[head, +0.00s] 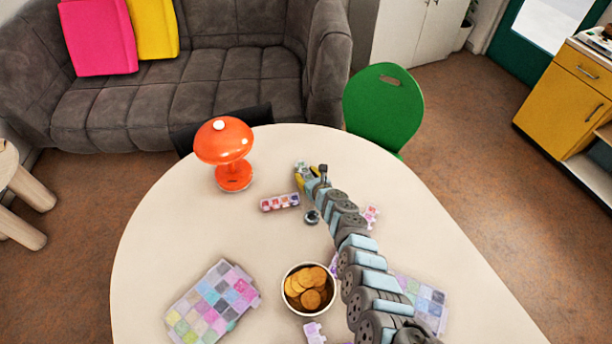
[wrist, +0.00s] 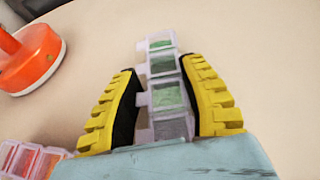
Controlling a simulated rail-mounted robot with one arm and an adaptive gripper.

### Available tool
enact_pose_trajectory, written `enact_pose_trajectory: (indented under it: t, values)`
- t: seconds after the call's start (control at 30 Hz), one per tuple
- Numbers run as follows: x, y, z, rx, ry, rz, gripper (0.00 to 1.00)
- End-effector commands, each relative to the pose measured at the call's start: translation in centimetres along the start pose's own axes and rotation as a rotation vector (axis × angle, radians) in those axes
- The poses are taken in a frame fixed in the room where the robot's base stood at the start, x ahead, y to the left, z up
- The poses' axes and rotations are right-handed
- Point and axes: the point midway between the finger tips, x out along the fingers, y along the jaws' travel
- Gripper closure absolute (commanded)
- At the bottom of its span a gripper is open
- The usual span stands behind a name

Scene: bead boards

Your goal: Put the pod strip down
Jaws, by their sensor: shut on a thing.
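My gripper (head: 313,177) is at the far middle of the round table, to the right of the orange lamp. In the wrist view its yellow-and-black fingers (wrist: 160,108) are shut on a pod strip (wrist: 165,93). This strip is a row of clear little boxes with green contents, and it points away from the wrist. The near end of the strip is partly hidden by the gripper body. In the head view the held strip is too small and covered to make out well. I cannot tell whether it touches the table.
An orange lamp (head: 233,178) stands left of my gripper. Another pod strip (head: 279,202), red and pink, lies nearby. Bead boxes lie at front left (head: 196,328) and right (head: 430,292). A bowl of biscuits (head: 308,290) stands between them. The table (head: 165,235) is clear at left.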

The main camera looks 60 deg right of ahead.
Motion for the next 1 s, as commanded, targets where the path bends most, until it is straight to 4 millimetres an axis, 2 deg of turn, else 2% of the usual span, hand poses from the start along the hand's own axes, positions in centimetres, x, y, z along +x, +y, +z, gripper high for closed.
enact_pose_trajectory:
  t: [0.13, 0.17, 0.2, 0.23, 0.67, 1.0]
  values:
    - [0.2, 0.0, -0.4, -0.001, 0.000, 0.000, 0.95]
    - [0.1, 0.0, -0.3, 0.000, 0.000, 0.000, 0.51]
    - [0.1, 0.0, -0.3, 0.000, 0.000, 0.000, 0.39]
    - [0.1, 0.0, -0.3, 0.000, 0.000, 0.000, 0.33]
    - [-0.2, 0.0, 0.2, 0.001, 0.000, 0.000, 0.33]
    - [-3.3, 0.0, 0.4, 0.003, 0.002, -0.001, 0.33]
